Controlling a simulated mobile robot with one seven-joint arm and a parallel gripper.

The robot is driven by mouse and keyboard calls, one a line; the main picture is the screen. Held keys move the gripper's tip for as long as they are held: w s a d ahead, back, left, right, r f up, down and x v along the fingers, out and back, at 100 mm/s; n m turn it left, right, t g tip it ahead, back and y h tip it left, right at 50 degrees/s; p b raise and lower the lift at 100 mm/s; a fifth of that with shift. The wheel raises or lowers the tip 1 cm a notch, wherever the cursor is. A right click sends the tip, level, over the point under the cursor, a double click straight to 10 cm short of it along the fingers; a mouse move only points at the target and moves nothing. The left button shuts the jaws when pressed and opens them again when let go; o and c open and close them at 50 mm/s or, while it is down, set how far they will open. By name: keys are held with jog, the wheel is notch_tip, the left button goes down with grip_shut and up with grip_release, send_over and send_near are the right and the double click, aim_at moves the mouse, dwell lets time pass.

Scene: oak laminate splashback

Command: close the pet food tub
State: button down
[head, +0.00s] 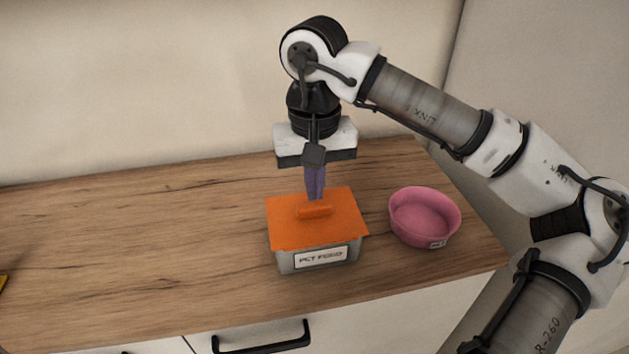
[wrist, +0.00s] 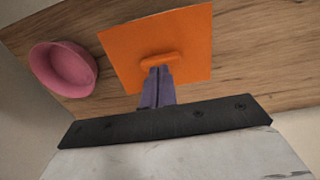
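The pet food tub (head: 287,263) is a grey box with a "PET FOOD" label, standing on the wooden counter. Its orange lid (head: 338,228) lies over the top and hides the inside; I cannot tell whether it is pressed fully down. The lid also shows in the wrist view (wrist: 190,35). A rounded orange handle (head: 314,211) sits on the lid. My gripper (head: 315,198) points down at the lid just behind the handle, its purple fingers together with nothing seen between them. In the wrist view the fingertips (wrist: 159,69) are at the handle's edge; contact is unclear.
A pink bowl (head: 424,217) stands close to the right of the tub. The wooden counter (head: 130,245) is clear to the left, except for a small yellow thing (head: 3,283) at the left picture edge. A drawer with a black handle (head: 262,343) is below the front edge.

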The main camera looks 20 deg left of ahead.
jog(key=shift+f+b, duration=0.75)
jog(key=shift+f, duration=0.3)
jog(key=shift+r, duration=0.1)
notch_tip(320, 180, up, 7)
jog(key=p, duration=0.5)
dwell(0.4)
dwell(0.5)
